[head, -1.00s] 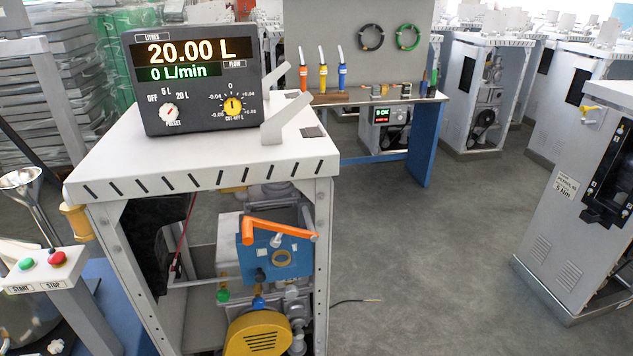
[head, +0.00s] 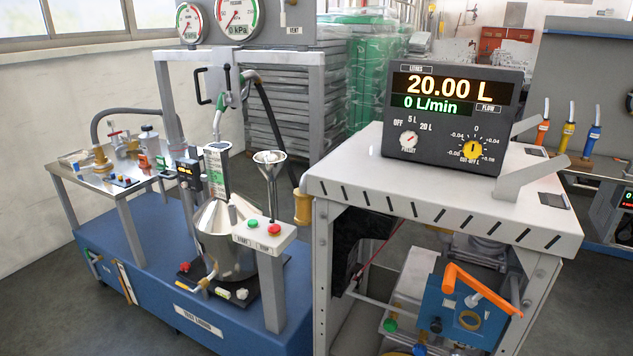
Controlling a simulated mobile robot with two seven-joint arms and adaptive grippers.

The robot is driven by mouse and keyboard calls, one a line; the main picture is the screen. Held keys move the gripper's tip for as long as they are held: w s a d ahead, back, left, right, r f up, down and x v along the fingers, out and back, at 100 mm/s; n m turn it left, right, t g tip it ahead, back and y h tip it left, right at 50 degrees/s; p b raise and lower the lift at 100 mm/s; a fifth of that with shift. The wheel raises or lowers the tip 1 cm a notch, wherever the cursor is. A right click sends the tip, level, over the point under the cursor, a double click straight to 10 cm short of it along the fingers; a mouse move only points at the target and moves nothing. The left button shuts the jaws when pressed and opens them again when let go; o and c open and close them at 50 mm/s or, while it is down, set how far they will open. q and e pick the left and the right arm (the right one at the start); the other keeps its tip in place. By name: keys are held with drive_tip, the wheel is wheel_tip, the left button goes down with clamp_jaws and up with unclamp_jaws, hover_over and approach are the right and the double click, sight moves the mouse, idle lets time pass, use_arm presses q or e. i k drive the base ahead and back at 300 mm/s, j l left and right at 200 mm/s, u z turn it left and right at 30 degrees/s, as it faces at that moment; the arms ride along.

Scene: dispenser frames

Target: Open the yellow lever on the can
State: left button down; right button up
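The metal can (head: 228,262) stands upright on a dark platform on the blue base at the lower left, in the head view. Its top is cone-shaped, and a tall measuring glass with a scale plate (head: 216,170) rises from it. A small pale yellow lever (head: 203,284) shows low on the can's front left side. It is too small to tell exactly how it is set. A green nozzle (head: 222,95) hangs above the can. Neither of my grippers is in view.
The start/stop box (head: 264,236) with green and red buttons stands just right of the can, beside a funnel (head: 269,160). The dispenser cabinet (head: 440,200) with a display reading 20.00 L fills the right. A bench (head: 75,170) with fittings is at left. Grey floor is free at lower left.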

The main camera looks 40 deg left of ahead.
sight(177, 283)
drive_tip(key=j+u, duration=0.1)
drive_tip(key=u, duration=0.6)
drive_tip(key=i+j+u, duration=0.1)
drive_tip(key=u, duration=0.25)
